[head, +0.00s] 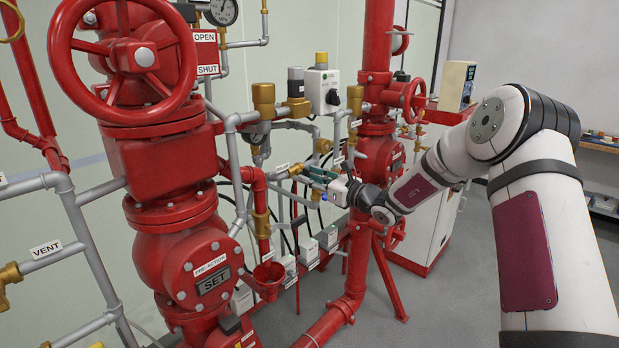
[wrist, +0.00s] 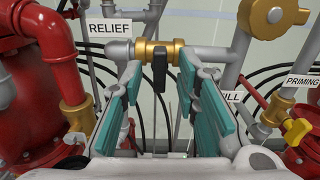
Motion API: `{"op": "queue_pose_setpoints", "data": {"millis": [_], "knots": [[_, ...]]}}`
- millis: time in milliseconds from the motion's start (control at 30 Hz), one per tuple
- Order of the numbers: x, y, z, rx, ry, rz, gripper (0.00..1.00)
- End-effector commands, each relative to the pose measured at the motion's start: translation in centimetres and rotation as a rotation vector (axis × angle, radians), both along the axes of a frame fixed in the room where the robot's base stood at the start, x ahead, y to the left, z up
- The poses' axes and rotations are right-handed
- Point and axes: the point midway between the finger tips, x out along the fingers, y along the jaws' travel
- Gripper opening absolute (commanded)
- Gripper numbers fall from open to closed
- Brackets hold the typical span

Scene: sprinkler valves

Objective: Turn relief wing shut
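The relief valve shows in the wrist view as a brass body (wrist: 174,52) on a grey horizontal pipe, beside a white RELIEF label (wrist: 108,27). Its black wing (wrist: 159,66) stands crosswise to the pipe, upright in the picture. In the head view my gripper (head: 311,174) is at the small pipes between the two red risers, and the wing is too small to make out there.
A yellow wing valve (wrist: 297,130) with a PRIMING label (wrist: 303,81) is at right. A partly hidden label ending in ILL (wrist: 230,98) is behind the right finger. Red pipe (wrist: 58,50) stands at left. Black hoses run behind. Open floor (head: 440,310) lies below my arm.

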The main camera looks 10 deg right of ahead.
Motion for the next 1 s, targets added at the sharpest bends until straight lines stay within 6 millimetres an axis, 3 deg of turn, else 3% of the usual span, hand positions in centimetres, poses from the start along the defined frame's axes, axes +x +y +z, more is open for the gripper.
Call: {"op": "queue_pose_setpoints", "data": {"millis": [333,800,1000], "knots": [[-0.4,-0.3,0.1,-0.002,-0.001,0.000,0.30],[-5.2,-3.9,0.2,-0.002,-0.001,-0.001,0.30],[-5.6,-4.3,0.1,-0.002,-0.004,0.001,0.30]]}}
